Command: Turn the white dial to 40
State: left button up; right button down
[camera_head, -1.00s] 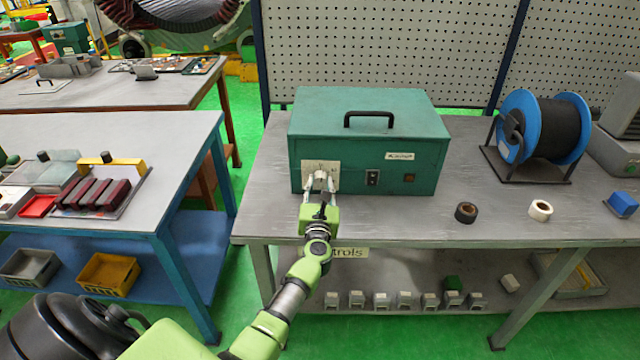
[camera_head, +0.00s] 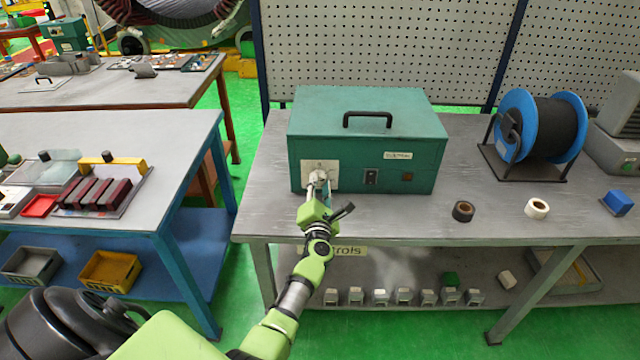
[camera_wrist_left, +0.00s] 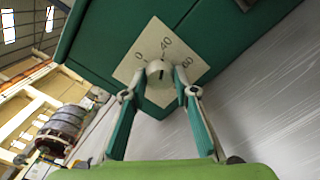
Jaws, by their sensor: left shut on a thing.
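The white dial (camera_wrist_left: 158,72) sits on a pale square plate (camera_wrist_left: 150,40) on the front of a green box (camera_head: 270,150). In the left wrist view the plate carries the marks 0, 40 and one more number at the right, probably 80. A short dark line shows on the dial's face; which number it points to is hard to tell. My left gripper (camera_wrist_left: 162,76) is shut on the dial, one finger on each side. In the head view the gripper (camera_head: 318,183) partly covers the dial and the plate. My right gripper is not in view.
The green box, with a black handle (camera_head: 368,118), stands on a grey workbench (camera_head: 400,222). A dark tape roll (camera_head: 463,211), a white tape roll (camera_head: 537,208) and a blue cable reel (camera_head: 515,125) stand to its right. The bench in front of the box is mostly clear.

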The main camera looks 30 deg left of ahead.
pick_arm(q)
jog(key=shift+f, duration=0.1)
dwell(0.4)
jog(key=o, duration=1.1)
jog(key=shift+v, duration=3.75)
